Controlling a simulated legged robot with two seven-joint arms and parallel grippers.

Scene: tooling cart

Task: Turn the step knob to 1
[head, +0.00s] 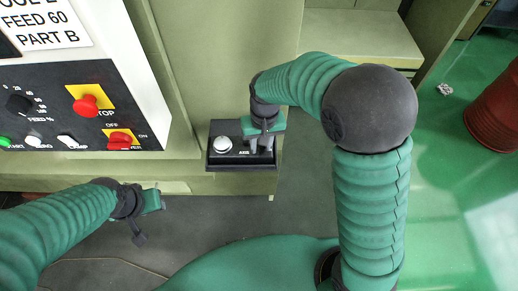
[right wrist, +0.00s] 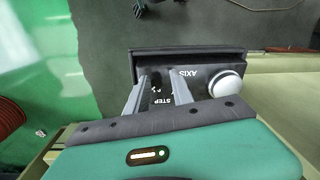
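The small black box (head: 228,161) carries labels AXIS and STEP and a round white knob (head: 223,144), also seen in the right wrist view (right wrist: 226,84). The step knob (right wrist: 156,82) is small and dark, beside the STEP label; its setting is too small to read. My right gripper (head: 261,146) is at this box. In the right wrist view its two grey fingers (right wrist: 160,80) stand apart on either side of the step knob, with gaps visible. In the head view the gripper hides the step knob. My left gripper (head: 154,201) hangs away from the box, its fingers unclear.
A larger dark control panel (head: 60,75) with a red stop button (head: 87,105), a red switch (head: 121,139) and other knobs is at the left. A red drum (head: 495,112) stands on the green floor at the right. The grey floor below the box is clear.

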